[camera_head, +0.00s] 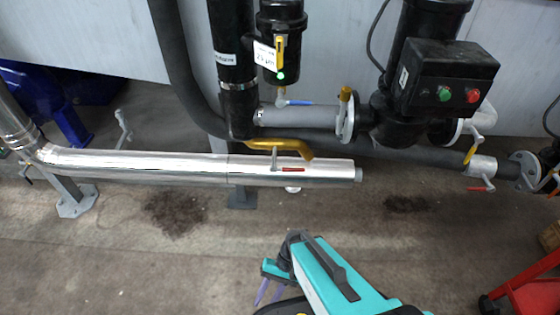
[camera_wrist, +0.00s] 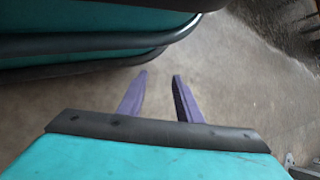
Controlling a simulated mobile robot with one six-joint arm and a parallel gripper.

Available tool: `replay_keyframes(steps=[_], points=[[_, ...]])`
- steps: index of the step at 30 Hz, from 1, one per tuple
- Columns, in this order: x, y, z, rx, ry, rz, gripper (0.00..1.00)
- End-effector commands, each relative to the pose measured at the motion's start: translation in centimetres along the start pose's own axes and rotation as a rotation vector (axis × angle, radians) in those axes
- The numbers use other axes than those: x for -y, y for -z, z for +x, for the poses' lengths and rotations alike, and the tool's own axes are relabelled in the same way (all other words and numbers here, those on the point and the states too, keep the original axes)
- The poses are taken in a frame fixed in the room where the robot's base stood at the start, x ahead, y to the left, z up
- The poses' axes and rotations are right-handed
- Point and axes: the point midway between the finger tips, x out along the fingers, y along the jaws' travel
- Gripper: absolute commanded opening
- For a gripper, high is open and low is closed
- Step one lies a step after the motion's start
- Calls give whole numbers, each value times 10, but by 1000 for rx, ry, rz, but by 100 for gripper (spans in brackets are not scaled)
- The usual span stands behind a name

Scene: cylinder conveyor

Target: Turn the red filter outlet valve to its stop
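Two small red valve handles show in the head view. One red handle (camera_head: 292,170) lies along the silver pipe near its right end, below a yellow lever. The other red handle (camera_head: 477,189) sits under the light grey pipe section at the right. I cannot tell from the picture which one is the filter outlet valve. My gripper (camera_head: 268,298) is low in the head view, well below and apart from both handles. In the wrist view my gripper (camera_wrist: 160,75) has its two purple fingers apart with nothing between them. No valve shows in the wrist view.
The silver pipe (camera_head: 130,165) crosses the left and middle. A yellow lever (camera_head: 280,146), a blue handle (camera_head: 298,103) and a black pump box (camera_head: 440,80) with green and red buttons are behind. A red cart (camera_head: 530,290) stands at lower right. Floor between is clear.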

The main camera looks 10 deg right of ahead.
Motion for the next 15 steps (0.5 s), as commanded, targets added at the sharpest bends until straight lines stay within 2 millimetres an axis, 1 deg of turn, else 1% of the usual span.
replay_keyframes(steps=[1, 15], points=[[4, -9, -13, -3, -10, -1, 32], [10, -46, -72, -27, -113, -18, 32]])
